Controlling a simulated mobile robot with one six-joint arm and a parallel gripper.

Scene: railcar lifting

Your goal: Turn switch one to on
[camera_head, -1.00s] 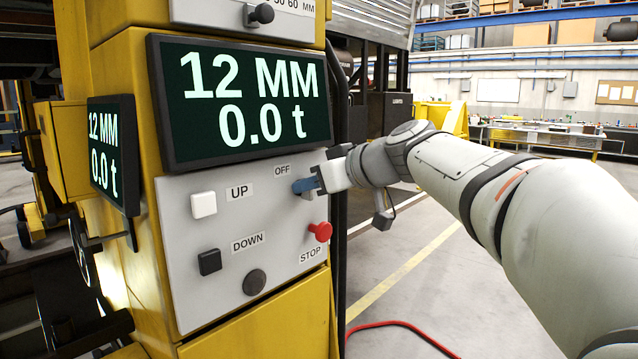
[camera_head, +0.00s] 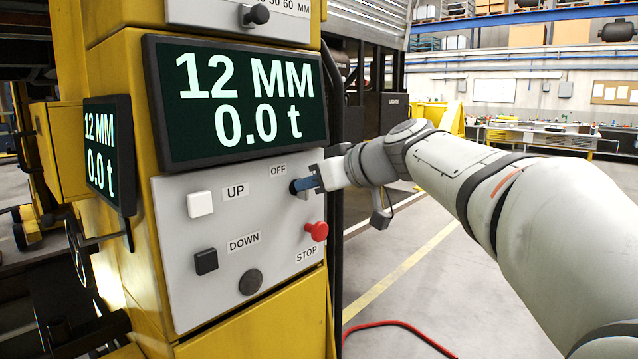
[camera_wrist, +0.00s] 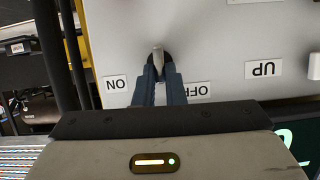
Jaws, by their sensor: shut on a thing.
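The switch on the grey control panel (camera_head: 185,270) is a dark round knob with a light handle (camera_wrist: 157,58) that shows between the fingertips in the wrist view. Its ON label (camera_wrist: 116,84) is left of the fingers there and its OFF label (camera_wrist: 197,90) is right, partly covered by a finger. In the head view the OFF label (camera_head: 278,171) is just above and left of the fingertips; the ON label is hidden. My gripper (camera_head: 300,186) has its blue fingers shut on the switch handle, and it also shows in the wrist view (camera_wrist: 159,72).
The panel carries a white UP button (camera_head: 200,204), a black DOWN button (camera_head: 206,262), a dark round knob (camera_head: 250,282) and a red STOP button (camera_head: 317,231) just below my gripper. A display (camera_head: 240,103) above reads 12 MM and 0.0 t. A red hose (camera_head: 400,325) lies on the floor.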

